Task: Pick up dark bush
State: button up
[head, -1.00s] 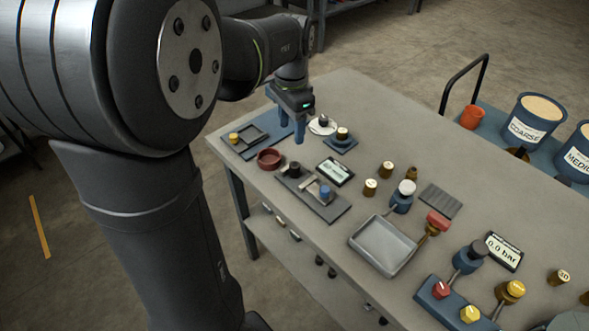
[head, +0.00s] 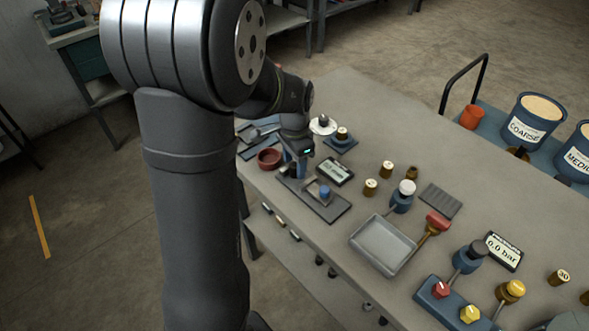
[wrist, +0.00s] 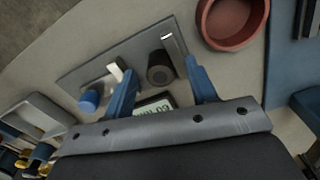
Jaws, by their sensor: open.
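The dark bush (wrist: 160,68) is a short dark cylinder with a hole in its top. In the wrist view it stands upright on a grey plate (wrist: 118,58), beside a light metal upright. My gripper (wrist: 160,75) is open, with one blue finger to the left of the bush and one to the right as seen from the wrist; I cannot tell whether either touches it. In the head view my gripper (head: 298,168) is low over the far end of the plate (head: 327,211) and largely hides the bush.
A red-brown dish (head: 269,159) is close to the left of my gripper. A small display (head: 336,171) stands just to the right. A blue knob (head: 325,192) is on the plate's near end. A grey tray (head: 382,246) and several brass-coloured cylinders stand farther right.

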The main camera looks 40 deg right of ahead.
jog(key=c, duration=1.1)
jog(key=shift+r, duration=0.1)
